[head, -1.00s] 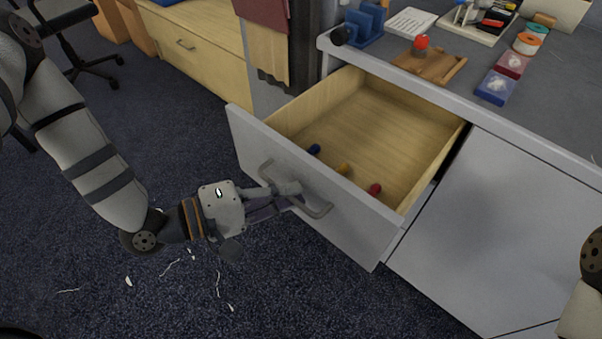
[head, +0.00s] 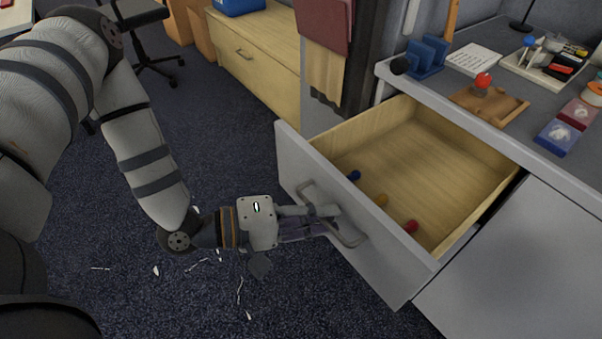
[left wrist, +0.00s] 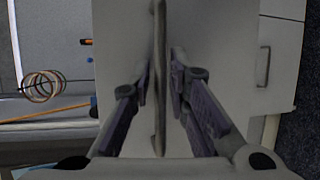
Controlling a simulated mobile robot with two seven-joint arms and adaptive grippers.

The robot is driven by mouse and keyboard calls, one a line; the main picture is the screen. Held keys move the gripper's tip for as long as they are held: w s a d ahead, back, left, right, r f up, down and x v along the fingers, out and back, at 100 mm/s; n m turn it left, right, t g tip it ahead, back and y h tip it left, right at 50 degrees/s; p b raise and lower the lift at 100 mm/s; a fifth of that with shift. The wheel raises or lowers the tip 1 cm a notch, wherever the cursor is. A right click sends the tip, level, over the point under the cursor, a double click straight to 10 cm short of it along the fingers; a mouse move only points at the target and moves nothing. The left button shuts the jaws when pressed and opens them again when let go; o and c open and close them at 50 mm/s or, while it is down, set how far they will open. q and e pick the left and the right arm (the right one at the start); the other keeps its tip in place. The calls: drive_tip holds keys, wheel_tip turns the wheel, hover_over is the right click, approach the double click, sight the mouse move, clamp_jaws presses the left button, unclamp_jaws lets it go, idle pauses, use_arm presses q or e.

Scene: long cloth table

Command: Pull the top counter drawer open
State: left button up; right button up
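The top counter drawer (head: 345,225) is pulled well out of the grey counter, its wooden inside showing. Its bar handle (head: 350,240) is on the front face. My left gripper (head: 325,221) is at the handle, with one finger on each side of the bar. In the left wrist view the handle bar (left wrist: 159,90) runs between the two fingers (left wrist: 159,75), with a narrow gap visible on both sides, so the fingers look open around it. My right gripper is out of view.
A blue, a yellow and a red piece (head: 411,226) lie in the drawer. The countertop holds a wooden tray (head: 490,104) with a red ball and a blue rack (head: 427,57). A wooden cabinet (head: 262,65) stands behind. The carpet is open, with white scraps.

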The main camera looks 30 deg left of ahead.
use_arm(q)
drive_tip(key=v, duration=1.2)
